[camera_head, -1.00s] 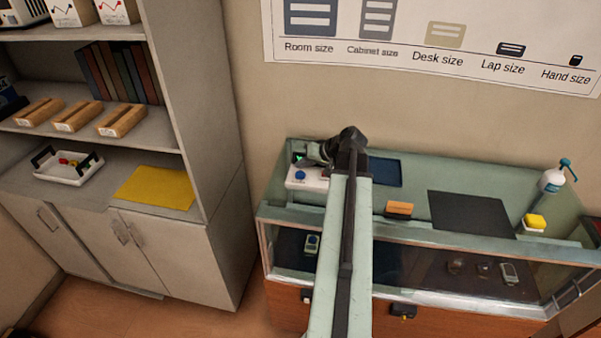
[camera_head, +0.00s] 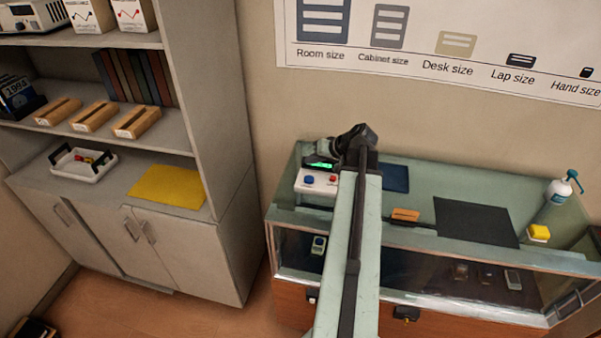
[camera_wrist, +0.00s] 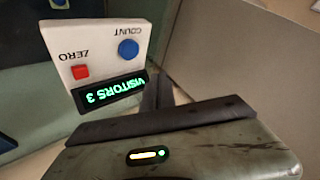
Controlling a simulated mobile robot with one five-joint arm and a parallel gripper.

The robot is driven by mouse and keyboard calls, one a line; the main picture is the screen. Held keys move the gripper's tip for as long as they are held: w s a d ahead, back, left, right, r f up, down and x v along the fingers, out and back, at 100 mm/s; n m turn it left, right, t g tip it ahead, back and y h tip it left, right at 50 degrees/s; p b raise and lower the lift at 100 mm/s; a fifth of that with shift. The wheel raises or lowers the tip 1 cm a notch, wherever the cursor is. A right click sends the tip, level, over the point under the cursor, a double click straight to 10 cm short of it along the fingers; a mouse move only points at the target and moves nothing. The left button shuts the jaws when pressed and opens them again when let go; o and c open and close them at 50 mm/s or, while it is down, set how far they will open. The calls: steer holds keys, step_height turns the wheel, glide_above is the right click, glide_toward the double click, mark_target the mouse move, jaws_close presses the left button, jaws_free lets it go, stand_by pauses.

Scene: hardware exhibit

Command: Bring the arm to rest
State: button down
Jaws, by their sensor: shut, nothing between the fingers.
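My arm (camera_head: 352,240) reaches forward over the display case, and its wrist bends left at the far end. My gripper (camera_wrist: 158,88) is shut and empty. In the head view its end is above and behind the visitor counter, and the fingertips are hard to make out there. The counter (camera_head: 318,182) is a white box on the left end of the case, with a blue button, a red button and a lit green display. In the wrist view the counter (camera_wrist: 98,38) appears upside down and reads "VISITORS 3". My gripper looks apart from its buttons.
The glass display case (camera_head: 455,270) holds small devices. On its top are a dark mat (camera_head: 475,221), an orange-brown block (camera_head: 405,214), a yellow sponge (camera_head: 539,232) and a spray bottle (camera_head: 558,188). A shelf unit (camera_head: 215,150) stands left; the wall is close behind.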

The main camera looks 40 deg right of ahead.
steer(key=w+a+f+n+g+y+b, duration=0.1)
steer(key=w+a+f+n+b, duration=0.3)
steer(key=a, duration=0.6)
steer(key=w+a+f+g+y+b, duration=0.1)
steer(key=w+a+f, duration=0.1)
steer(key=w+a, duration=0.5)
steer(key=w+a+f+n+g+y+b, duration=0.1)
steer(key=w+a+f+n+b, duration=0.15)
steer(key=a, duration=0.95)
steer(key=s+a+f+n+g+b, duration=0.25)
steer(key=a+f, duration=0.25)
steer(key=a, duration=0.6)
steer(key=s+a+f+n+g+b, duration=0.1)
steer(key=s+a+f+g+b, duration=0.15)
steer(key=a+f, duration=0.55)
steer(key=s+m+h, duration=0.1)
steer(key=s+d+h, duration=0.1)
steer(key=s, duration=0.1)
steer(key=s+m+g+h+b, duration=0.1)
steer(key=s+h, duration=0.1)
steer(key=shift+s+d+r+m, duration=0.15)
steer(key=shift+d+r+m, duration=0.1)
steer(key=shift+r+m, duration=0.1)
